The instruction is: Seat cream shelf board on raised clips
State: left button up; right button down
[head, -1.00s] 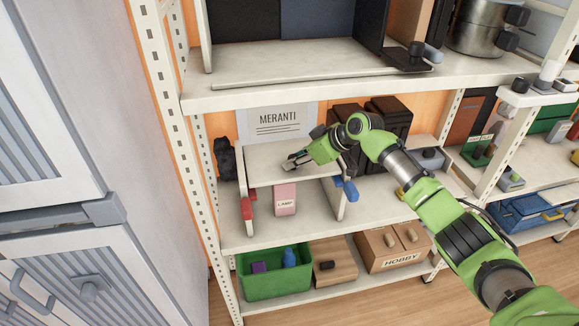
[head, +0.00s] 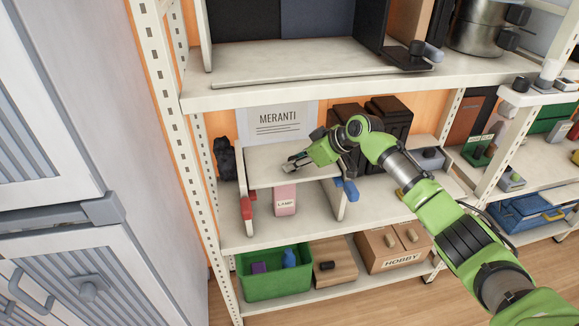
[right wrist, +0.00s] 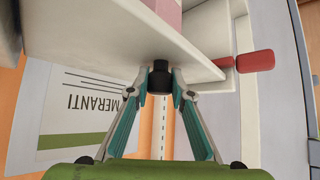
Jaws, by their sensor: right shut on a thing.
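The cream shelf board (head: 265,173) lies roughly level in the small cream unit, at the top of its side panels. In the right wrist view the board (right wrist: 192,52) spans above my right gripper (right wrist: 160,88), whose fingers are closed around a black knob (right wrist: 160,75) at the board. My right gripper (head: 293,164) reaches over the board in the head view. A red clip (head: 247,208) is on the left panel, and also shows in the right wrist view (right wrist: 254,62). A blue clip (head: 348,190) is on the right panel. Contact between board and clips cannot be told. My left gripper is out of view.
A pink LAMP box (head: 285,201) stands under the board. A MERANTI sign (head: 278,120) is behind. Dark boxes (head: 388,122) stand at the right, and a black object (head: 225,158) at the left. The rack shelf (head: 300,88) is close above.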

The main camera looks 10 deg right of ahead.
jog(key=shift+f+b, duration=0.45)
jog(key=shift+f, duration=0.15)
dwell(0.7)
jog(key=c, duration=1.7)
grip_release()
jog(key=shift+f, duration=0.2)
jog(key=shift+c, duration=1.1)
jog(key=shift+r, duration=0.1)
